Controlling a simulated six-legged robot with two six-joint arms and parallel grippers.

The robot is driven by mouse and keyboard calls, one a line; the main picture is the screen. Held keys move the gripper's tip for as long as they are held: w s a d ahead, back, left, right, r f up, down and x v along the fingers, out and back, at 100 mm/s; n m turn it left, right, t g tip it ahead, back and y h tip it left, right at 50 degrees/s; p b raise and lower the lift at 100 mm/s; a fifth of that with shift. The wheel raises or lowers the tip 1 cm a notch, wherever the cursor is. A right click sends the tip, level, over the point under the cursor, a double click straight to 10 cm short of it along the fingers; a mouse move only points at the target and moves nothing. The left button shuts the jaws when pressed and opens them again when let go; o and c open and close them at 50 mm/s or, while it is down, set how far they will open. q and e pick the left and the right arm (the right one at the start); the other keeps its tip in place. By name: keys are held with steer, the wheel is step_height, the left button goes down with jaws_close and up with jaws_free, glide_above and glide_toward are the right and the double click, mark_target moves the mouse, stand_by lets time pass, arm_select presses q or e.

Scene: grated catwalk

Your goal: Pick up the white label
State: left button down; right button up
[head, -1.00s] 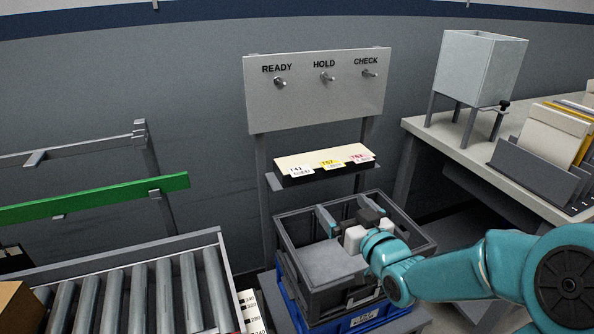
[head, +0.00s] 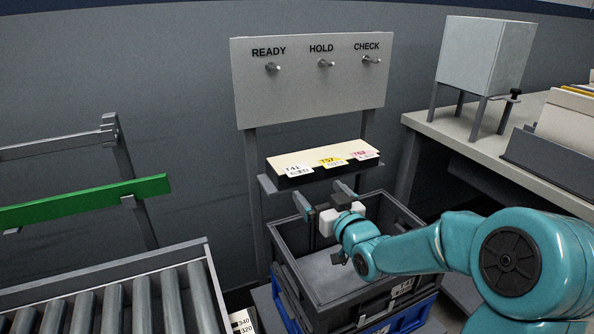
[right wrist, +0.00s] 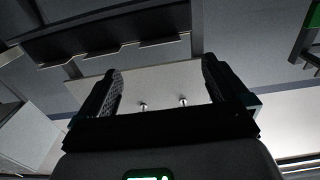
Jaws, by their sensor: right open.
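The white label (head: 298,169), marked 741, hangs at the left end of the front edge of a cream-topped shelf (head: 300,159). A yellow label (head: 332,162) and a pink label (head: 364,155) hang to its right. My right gripper (head: 323,196) is open and empty, below and in front of the shelf, with its fingers pointing toward it. In the right wrist view, both fingers (right wrist: 163,90) are apart with nothing between them. Dark label shapes show along the shelf edge there, but I cannot tell their colours. My left gripper is not in view.
A grey crate (head: 275,235) on a blue crate (head: 292,322) stands under the gripper. A panel (head: 310,90) with three pegs rises behind the shelf. A roller conveyor (head: 140,300) and green rail (head: 80,202) are at left, a bench (head: 440,140) with a hopper (head: 480,60) at right.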

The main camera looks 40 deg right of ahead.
mark_target(298, 170)
steer(key=x, duration=0.8)
steer(key=shift+w, duration=0.4)
steer(key=shift+d+f, duration=0.1)
steer(key=shift+f, duration=0.05)
steer(key=c, duration=1)
